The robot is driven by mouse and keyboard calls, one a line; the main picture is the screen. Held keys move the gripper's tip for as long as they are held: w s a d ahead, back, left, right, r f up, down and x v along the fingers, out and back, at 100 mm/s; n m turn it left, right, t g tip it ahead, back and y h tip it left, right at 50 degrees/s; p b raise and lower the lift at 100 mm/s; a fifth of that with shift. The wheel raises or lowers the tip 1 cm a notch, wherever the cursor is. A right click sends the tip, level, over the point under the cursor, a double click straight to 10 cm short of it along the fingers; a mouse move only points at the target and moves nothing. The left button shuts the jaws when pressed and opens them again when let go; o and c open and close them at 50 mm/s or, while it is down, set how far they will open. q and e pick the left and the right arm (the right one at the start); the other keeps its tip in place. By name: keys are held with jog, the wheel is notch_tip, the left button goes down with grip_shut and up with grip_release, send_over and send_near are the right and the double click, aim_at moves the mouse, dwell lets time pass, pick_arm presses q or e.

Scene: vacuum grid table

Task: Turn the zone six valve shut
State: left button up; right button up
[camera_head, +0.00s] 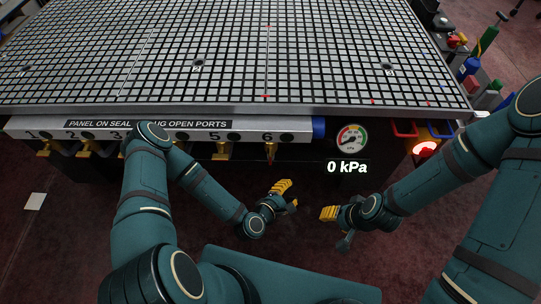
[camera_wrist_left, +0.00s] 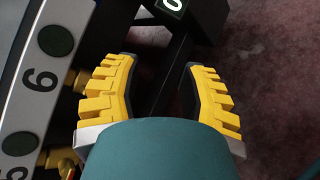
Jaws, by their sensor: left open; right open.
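The zone six valve (camera_head: 270,152) hangs under the number 6 on the white label strip (camera_head: 200,124) at the table's front. It looks narrow, with a reddish-orange part pointing down, unlike the wider yellow zone five valve (camera_head: 222,151). My left gripper (camera_head: 287,195) is open and empty, below and slightly right of the zone six valve, apart from it. In the left wrist view its yellow fingers (camera_wrist_left: 162,88) are spread beside the strip's sideways 6, with brass fittings partly hidden behind the left finger. My right gripper (camera_head: 335,228) is open and empty, further right and lower.
A pressure gauge (camera_head: 351,139) stands right of the strip, over a display (camera_head: 347,167) reading 0 kPa. A red lamp (camera_head: 426,148) glows at the right. The grid table (camera_head: 300,110) overhangs the valves. The carpet below is mostly free.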

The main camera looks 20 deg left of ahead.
pick_arm(q)
jog(key=w+a+n+t+y+b, duration=0.15)
jog(key=n+t+y, duration=0.25)
jog(key=n, duration=0.5)
jog(key=n+t+y, duration=0.1)
jog(key=n+y, duration=0.5)
jog(key=n, duration=0.3)
send_near(270, 159)
jog(key=b+x, duration=0.2)
jog(key=x, duration=1.1)
grip_shut()
